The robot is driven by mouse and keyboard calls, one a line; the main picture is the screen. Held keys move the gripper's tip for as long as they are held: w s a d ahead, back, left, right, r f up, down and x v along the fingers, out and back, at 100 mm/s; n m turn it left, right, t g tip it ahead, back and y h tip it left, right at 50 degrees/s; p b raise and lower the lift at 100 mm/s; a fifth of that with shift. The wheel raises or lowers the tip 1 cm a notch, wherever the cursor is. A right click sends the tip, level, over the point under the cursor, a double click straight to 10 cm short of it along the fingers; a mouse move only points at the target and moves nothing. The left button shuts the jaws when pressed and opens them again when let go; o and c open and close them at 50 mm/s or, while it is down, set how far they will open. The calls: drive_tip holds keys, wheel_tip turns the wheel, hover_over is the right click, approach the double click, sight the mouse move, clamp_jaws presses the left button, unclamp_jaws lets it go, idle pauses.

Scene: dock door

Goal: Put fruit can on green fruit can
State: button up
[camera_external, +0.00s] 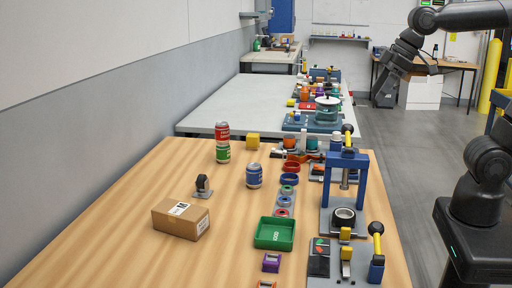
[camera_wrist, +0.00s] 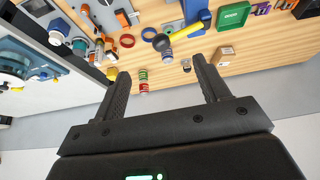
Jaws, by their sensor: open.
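A red can (camera_external: 222,132) stands upright on top of a green can (camera_external: 223,154) on the wooden table, near its far left side. The two look aligned, one above the other. The stack also shows small in the wrist view, with red (camera_wrist: 143,75) and green (camera_wrist: 143,86) parts. A blue can (camera_external: 254,175) stands apart to the right of the stack; it shows in the wrist view (camera_wrist: 167,55). My gripper (camera_external: 384,96) is raised, well away from the cans at the upper right. Its fingers (camera_wrist: 160,68) are open, with nothing held between them.
On the wooden table (camera_external: 110,236) are a cardboard box (camera_external: 181,218), a green tray (camera_external: 274,233), a yellow block (camera_external: 253,141) and a blue press (camera_external: 346,190). A grey table (camera_external: 205,113) with many items lies beyond. The table's left part is clear.

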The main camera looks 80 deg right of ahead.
drive_tip(key=s+a+f, duration=0.1)
drive_tip(key=s+f, duration=0.5)
drive_tip(key=s, duration=0.3)
drive_tip(key=shift+s, duration=0.3)
